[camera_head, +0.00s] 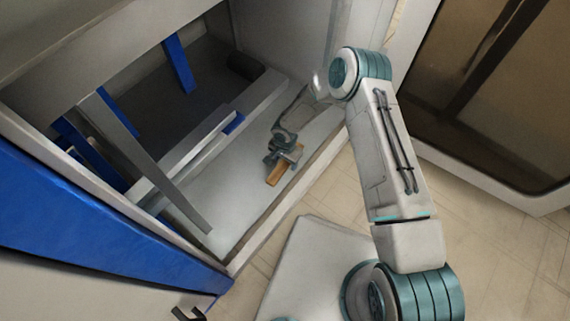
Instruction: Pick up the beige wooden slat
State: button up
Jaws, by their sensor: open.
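The beige wooden slat (281,172) shows as a short tan-orange bar lying on the light surface inside the bay, near its front edge. My gripper (276,160) is at the upper end of the slat and hides part of it. The jaws are open. The fingers are small and dark here, and I cannot tell whether they touch the slat. The lower end of the slat sticks out clear of the gripper.
A grey upright bar (142,160) and a blue and white rail (187,150) stand to the left of the slat. A blue panel (95,228) borders the bay at the lower left. A wall closes the bay behind. The light surface (235,200) around the slat's lower left is clear.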

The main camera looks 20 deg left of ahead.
jog(key=shift+r, duration=0.1)
jog(key=c, duration=1.1)
